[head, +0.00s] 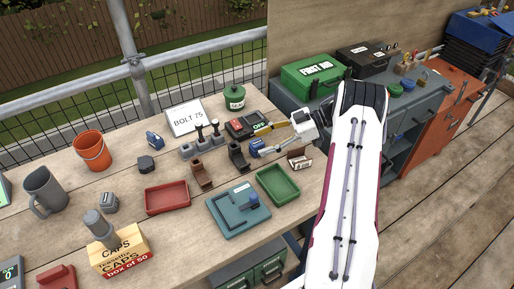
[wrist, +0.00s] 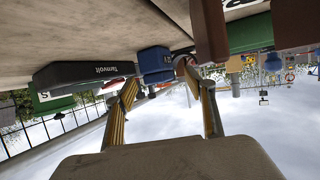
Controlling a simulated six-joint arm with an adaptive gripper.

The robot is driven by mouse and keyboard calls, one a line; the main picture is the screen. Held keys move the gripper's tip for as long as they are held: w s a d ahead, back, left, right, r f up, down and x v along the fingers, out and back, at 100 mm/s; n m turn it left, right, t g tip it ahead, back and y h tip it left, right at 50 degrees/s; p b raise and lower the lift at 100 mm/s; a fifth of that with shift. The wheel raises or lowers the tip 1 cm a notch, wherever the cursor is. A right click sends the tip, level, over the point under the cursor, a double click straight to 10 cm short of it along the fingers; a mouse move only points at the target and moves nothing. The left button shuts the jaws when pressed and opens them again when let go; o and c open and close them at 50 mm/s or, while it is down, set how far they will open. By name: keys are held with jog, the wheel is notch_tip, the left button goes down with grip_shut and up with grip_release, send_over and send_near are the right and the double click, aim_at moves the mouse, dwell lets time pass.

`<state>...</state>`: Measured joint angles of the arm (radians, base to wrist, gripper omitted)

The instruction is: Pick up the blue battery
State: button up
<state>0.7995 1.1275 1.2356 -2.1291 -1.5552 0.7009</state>
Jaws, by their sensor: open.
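A blue battery (wrist: 156,65) stands on the bench just beyond my fingertips in the wrist view, which is upside down. It lies roughly in line with the gap between the fingers. In the head view a blue block that looks like it (head: 255,151) shows at my fingertips, partly covered by a finger. My gripper (head: 264,139) reaches in from the right, low over the bench, with its yellow fingers spread. In the wrist view my gripper (wrist: 162,78) is open with nothing held. I cannot tell whether a finger touches the battery.
A black box marked Tamvolt (wrist: 90,72) stands beside the battery. A green tray (head: 278,184), a teal tray (head: 228,217) and a red tray (head: 167,197) lie nearer the front. A green canister (head: 235,97) stands behind.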

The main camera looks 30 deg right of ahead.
jog(key=shift+x, duration=1.4)
grip_shut()
